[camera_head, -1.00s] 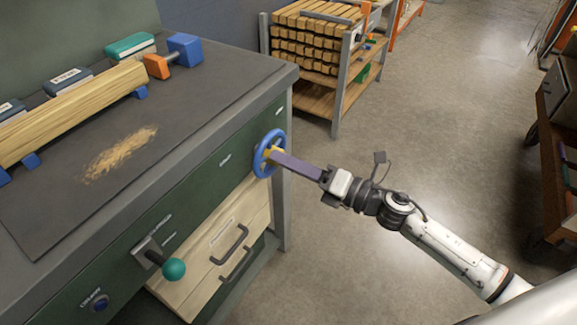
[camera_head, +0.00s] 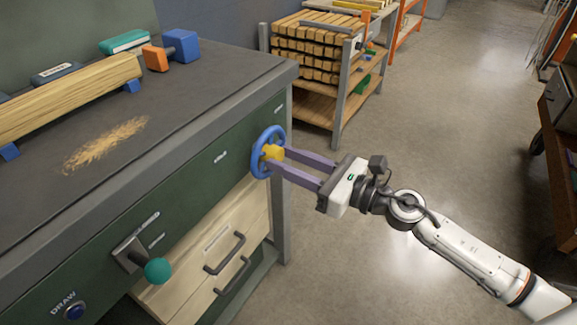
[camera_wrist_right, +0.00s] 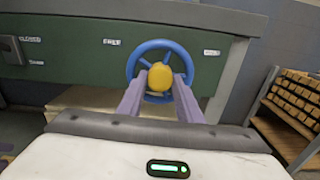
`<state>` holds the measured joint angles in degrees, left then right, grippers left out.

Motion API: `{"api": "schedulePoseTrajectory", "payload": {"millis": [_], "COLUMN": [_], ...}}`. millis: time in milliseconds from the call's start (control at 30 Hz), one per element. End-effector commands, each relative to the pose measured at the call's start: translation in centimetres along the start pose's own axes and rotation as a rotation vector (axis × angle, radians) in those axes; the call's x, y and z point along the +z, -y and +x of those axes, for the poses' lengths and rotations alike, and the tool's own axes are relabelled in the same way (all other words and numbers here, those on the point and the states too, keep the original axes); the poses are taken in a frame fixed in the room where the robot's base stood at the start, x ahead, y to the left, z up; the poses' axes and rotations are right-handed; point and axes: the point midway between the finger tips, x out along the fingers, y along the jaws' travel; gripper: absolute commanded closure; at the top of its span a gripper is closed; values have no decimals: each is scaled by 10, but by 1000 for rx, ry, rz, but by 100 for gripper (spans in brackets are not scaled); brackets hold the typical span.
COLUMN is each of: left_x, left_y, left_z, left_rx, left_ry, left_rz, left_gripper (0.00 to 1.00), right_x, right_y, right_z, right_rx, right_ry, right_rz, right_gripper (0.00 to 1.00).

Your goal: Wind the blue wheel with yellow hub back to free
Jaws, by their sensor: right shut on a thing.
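The blue wheel (camera_head: 257,164) with its yellow hub (camera_head: 272,152) is mounted on the green front of the bench, near its right corner. In the right wrist view the wheel (camera_wrist_right: 152,43) faces me, with the hub (camera_wrist_right: 160,73) at its centre. My right gripper (camera_head: 279,158) is shut on the yellow hub, one purple finger on each side of it. Small white labels sit on the green panel left and right of the wheel. The one to its left (camera_wrist_right: 112,42) seems to read FREE, but it is blurred. My left gripper is out of view.
A lever with a teal ball (camera_head: 158,271) sticks out of the bench front, left of the wheel. Wooden drawers (camera_head: 225,250) with dark handles are below. A rack of wood blocks (camera_head: 338,100) stands behind to the right. The floor around my right arm is clear.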

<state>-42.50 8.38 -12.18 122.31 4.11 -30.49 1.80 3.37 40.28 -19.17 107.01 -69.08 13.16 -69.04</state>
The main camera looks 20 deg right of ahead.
Motion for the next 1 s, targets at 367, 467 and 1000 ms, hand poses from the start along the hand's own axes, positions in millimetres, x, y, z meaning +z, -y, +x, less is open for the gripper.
{"api": "schedulePoseTrajectory", "payload": {"millis": [367, 467, 1000], "left_x": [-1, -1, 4], "left_y": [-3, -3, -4], "left_z": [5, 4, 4], "left_rx": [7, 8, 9], "left_ry": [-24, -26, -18], "left_rz": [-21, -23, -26], "left_gripper": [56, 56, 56], "right_x": [-2, -2, -1], "right_y": [0, 0, 0], "right_z": [0, 0, 0], "right_rx": [1, 2, 2], "right_ry": [-2, -3, -3], "right_rz": [-220, -249, -284], "right_gripper": [90, 90, 90]}}
